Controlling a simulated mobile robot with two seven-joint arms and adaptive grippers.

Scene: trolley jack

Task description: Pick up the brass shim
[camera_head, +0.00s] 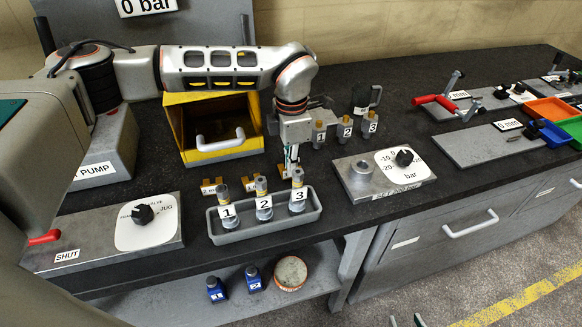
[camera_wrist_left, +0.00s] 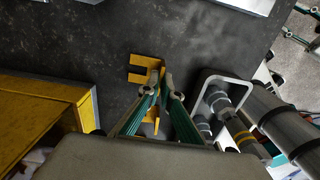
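Brass shims lie on the dark bench behind the grey tray: one at left (camera_head: 212,186), one in the middle (camera_head: 250,183) and one at right (camera_head: 284,171), by my left gripper (camera_head: 291,168). In the left wrist view the shim at my left gripper (camera_wrist_left: 161,77) is a flat yellow fork (camera_wrist_left: 143,68) with a raised strip. The two fingertips are close together with that strip between them; whether they press on it I cannot tell. The fingers hide part of the shim. My right gripper (camera_head: 405,321) is at the bottom edge, its fingertips apart and empty.
The grey tray (camera_head: 233,237) with numbered cylinders stands just in front of the shims. An open yellow box (camera_head: 185,157) with a handle is behind left. More numbered cylinders (camera_head: 345,129) stand behind right. A gauge block (camera_head: 415,178) sits to the right.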

